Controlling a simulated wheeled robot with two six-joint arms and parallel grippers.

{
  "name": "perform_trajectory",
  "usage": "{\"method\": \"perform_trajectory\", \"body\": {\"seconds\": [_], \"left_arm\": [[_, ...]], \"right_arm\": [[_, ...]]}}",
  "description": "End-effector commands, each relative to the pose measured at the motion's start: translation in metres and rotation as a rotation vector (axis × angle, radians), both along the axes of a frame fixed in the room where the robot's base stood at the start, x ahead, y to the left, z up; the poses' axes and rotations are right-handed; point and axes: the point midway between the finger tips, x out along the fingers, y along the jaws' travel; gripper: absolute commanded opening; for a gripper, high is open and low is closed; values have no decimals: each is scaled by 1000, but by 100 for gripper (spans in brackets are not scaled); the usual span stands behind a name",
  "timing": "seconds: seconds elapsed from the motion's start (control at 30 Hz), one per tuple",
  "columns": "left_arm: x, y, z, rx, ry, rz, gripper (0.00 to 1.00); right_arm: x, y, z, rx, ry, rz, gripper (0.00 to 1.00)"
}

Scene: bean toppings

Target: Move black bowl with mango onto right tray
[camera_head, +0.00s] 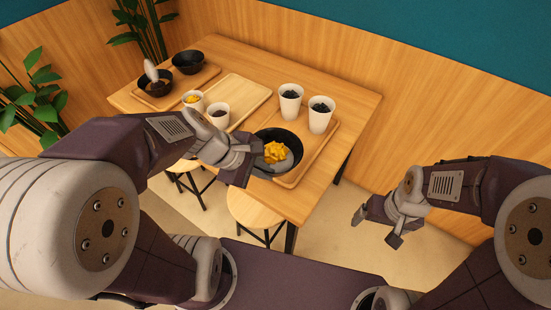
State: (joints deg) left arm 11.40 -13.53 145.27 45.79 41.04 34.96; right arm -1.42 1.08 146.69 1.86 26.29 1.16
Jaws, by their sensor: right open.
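The black bowl (292,138) with yellow mango cubes (276,152) is at the front left part of the right tray (318,155). It overlaps the tray in the picture; whether it rests on the tray or hangs just above I cannot tell. My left gripper (246,166) is at the bowl's left rim, touching or nearly so. Its fingertips are not clear enough to show whether they grip the rim. My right gripper (376,228) is open and empty, low off the table's right side.
Two white cups with dark contents, the left one (290,104) and the right one (320,118), stand on the right tray's back part. A middle tray (238,92), two smaller cups (194,101) (217,118) and a left tray (205,75) with black bowls (187,62) are further left. A stool (254,210) stands in front.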

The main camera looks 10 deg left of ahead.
Motion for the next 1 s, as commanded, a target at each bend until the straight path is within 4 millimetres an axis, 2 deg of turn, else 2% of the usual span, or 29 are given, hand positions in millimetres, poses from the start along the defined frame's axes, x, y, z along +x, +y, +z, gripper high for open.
{"method": "perform_trajectory", "body": {"seconds": [0.1, 0.27, 0.33, 0.4, 0.6, 0.7, 0.83, 1.0], "left_arm": [[3, -1, 4, -5, 4, -2, 0], [21, 4, -2, -6, 16, 2, 0], [40, 9, -28, 0, 10, 1, 0], [60, 14, -41, 0, 7, -1, 0], [104, 23, -65, 1, 4, -1, 0], [113, 25, -69, 1, 2, -2, 0], [115, 26, -72, 1, 2, -2, 0], [114, 25, -105, 0, 5, -2, 0]], "right_arm": [[0, 0, 10, 0, 0, 0, 88], [0, 0, 46, 0, -1, 0, 88], [1, 0, 31, 0, -2, 0, 88], [0, 0, 25, 0, 0, 0, 88], [0, 0, 21, 0, 0, 0, 88], [0, 0, 21, 0, 0, 0, 88], [0, 0, 20, 0, 0, 0, 88], [0, 0, 0, 0, 0, 0, 88]]}}
